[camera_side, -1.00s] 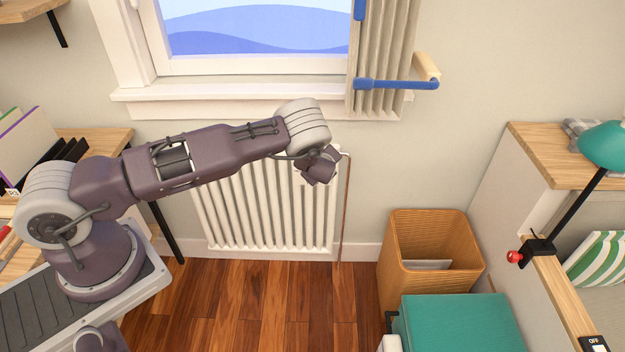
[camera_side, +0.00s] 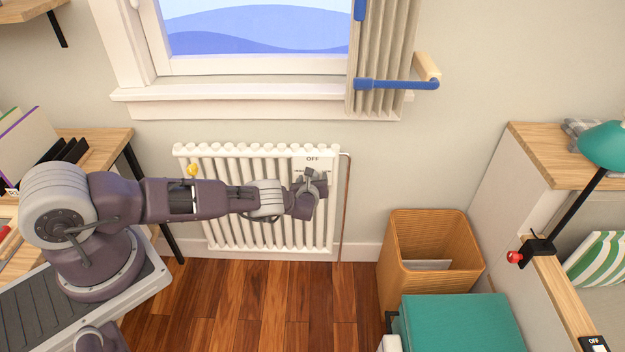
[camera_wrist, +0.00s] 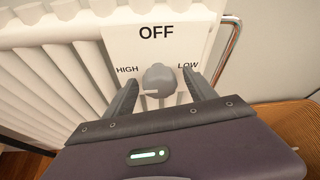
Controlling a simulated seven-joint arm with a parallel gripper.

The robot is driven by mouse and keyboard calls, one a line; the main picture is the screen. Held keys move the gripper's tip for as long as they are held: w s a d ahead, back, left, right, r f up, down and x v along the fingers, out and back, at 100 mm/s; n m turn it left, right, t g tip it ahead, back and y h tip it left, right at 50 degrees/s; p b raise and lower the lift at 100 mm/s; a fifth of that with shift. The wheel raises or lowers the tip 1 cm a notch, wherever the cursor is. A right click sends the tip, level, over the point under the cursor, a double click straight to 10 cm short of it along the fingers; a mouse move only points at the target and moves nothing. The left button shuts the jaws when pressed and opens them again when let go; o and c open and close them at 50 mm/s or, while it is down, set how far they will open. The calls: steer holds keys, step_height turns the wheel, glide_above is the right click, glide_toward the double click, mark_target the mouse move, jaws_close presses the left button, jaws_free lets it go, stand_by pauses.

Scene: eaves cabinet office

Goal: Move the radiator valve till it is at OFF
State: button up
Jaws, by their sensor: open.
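The radiator valve (camera_wrist: 160,77) is a grey knob on a white plate (camera_wrist: 200,42) marked OFF at the top, HIGH at the left and LOW at the right. A small pale mark shows at the knob's lower left; I cannot tell for certain which label the knob points to. In the wrist view my gripper (camera_wrist: 161,84) is open, with one dark finger on each side of the knob. I cannot tell whether either finger touches it. In the side view my gripper (camera_side: 316,184) is at the radiator's upper right and hides the knob, with the OFF label just above.
The white radiator (camera_side: 245,165) stands below the window sill, with a pipe (camera_side: 346,205) at its right. A small yellow item (camera_side: 193,170) is at its upper left. A wicker bin (camera_side: 430,245) and a teal box (camera_side: 460,325) stand to the right.

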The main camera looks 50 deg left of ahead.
steer(key=shift+c, duration=0.5)
steer(key=c, duration=1.3)
steer(key=shift+n+t+h, duration=0.8)
steer(key=shift+n+t, duration=0.3)
steer(key=shift+n, duration=0.9)
steer(key=o, duration=1.4)
